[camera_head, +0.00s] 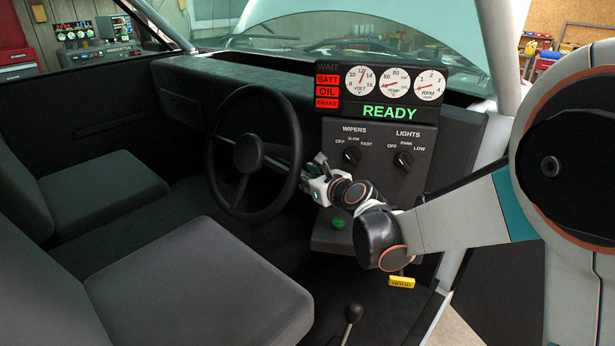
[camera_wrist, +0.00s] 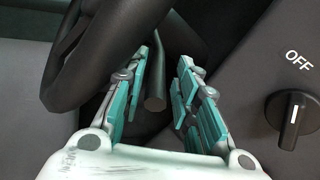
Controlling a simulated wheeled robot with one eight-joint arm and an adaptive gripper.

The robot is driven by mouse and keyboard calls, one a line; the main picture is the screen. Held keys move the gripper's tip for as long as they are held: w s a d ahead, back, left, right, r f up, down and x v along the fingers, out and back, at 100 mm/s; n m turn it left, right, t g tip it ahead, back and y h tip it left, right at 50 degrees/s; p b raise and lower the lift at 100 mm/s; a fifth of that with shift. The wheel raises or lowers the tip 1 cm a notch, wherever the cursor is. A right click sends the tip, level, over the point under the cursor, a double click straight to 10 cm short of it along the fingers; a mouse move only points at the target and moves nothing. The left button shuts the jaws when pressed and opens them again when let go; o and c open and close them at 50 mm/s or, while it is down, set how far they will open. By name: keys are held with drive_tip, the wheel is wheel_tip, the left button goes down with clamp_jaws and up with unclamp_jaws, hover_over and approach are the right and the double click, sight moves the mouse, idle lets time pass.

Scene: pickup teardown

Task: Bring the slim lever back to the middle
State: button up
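A slim dark lever (camera_wrist: 155,101) shows in the wrist view as a rod with a round end, beside the steering wheel (camera_wrist: 100,50). My gripper (camera_wrist: 166,60) is open, with its teal-padded fingers on either side of the lever. Gaps show between the lever and both fingers, and I cannot tell if either touches it. In the head view my gripper (camera_head: 303,172) is just right of the steering wheel (camera_head: 292,125). The lever there is dark against dark and largely hidden by the wheel and gripper, so its tilt is unclear.
The dash panel with the wipers knob (camera_head: 352,156) and lights knob (camera_head: 403,160) stands close right of my gripper. A green button (camera_head: 338,223) and yellow hood handle (camera_head: 402,282) are below. A floor lever (camera_head: 352,313) stands by the seat (camera_head: 200,285).

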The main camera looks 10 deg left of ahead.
drive_tip(key=shift+s+a, duration=0.1)
drive_tip(key=shift+s, duration=0.05)
drive_tip(key=v, duration=0.8)
idle(0.8)
